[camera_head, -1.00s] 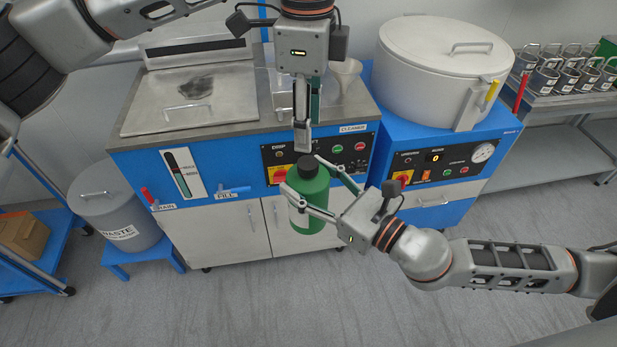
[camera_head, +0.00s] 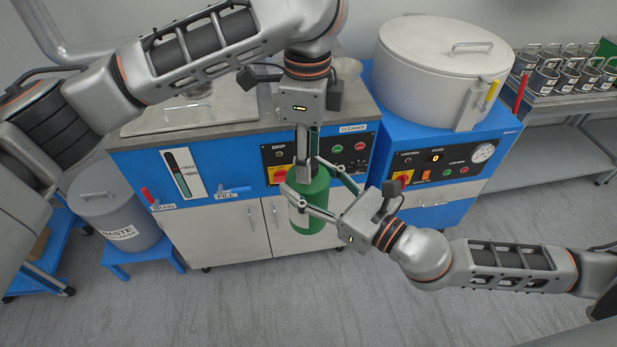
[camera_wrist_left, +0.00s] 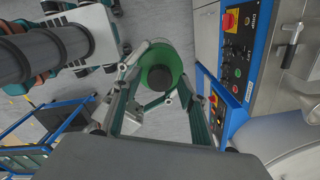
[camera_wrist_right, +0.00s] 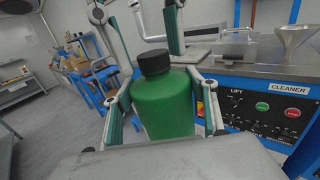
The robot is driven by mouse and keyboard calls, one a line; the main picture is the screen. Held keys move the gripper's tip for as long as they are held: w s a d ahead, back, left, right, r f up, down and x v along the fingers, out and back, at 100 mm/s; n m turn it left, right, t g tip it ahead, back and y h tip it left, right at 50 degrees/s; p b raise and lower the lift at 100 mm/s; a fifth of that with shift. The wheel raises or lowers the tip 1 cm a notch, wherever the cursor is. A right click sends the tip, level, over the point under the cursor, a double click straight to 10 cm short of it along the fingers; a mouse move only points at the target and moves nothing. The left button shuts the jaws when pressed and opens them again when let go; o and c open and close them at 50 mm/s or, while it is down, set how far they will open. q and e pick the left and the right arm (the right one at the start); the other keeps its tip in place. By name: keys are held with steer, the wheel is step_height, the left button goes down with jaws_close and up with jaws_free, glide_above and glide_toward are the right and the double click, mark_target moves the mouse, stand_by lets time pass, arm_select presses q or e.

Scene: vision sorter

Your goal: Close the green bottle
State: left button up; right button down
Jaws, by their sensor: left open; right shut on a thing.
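The green bottle (camera_head: 309,203) is upright, held in the air in front of the cleaner cabinet. My right gripper (camera_head: 310,206) is shut on its sides. In the right wrist view the bottle (camera_wrist_right: 164,106) has a black cap (camera_wrist_right: 154,63) sitting on its neck. My left gripper (camera_head: 307,172) points straight down above the bottle, its fingers open. In the left wrist view the cap (camera_wrist_left: 160,77) shows between and beyond the open fingers. In the head view the left fingers hide the cap. I cannot tell whether they touch it.
The cleaner cabinet (camera_head: 215,216) with its control panel stands just behind the bottle. A round lidded vessel (camera_head: 437,65) stands on a blue unit to the right. A grey waste bin (camera_head: 119,222) is at the left. Open floor (camera_head: 300,300) lies in front.

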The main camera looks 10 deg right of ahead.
arm_select(q)
steer(key=shift+f, duration=0.15)
steer(key=c, duration=1.1)
steer(key=shift+c, duration=0.2)
steer(key=o, duration=1.3)
step_height(320, 180, up, 12)
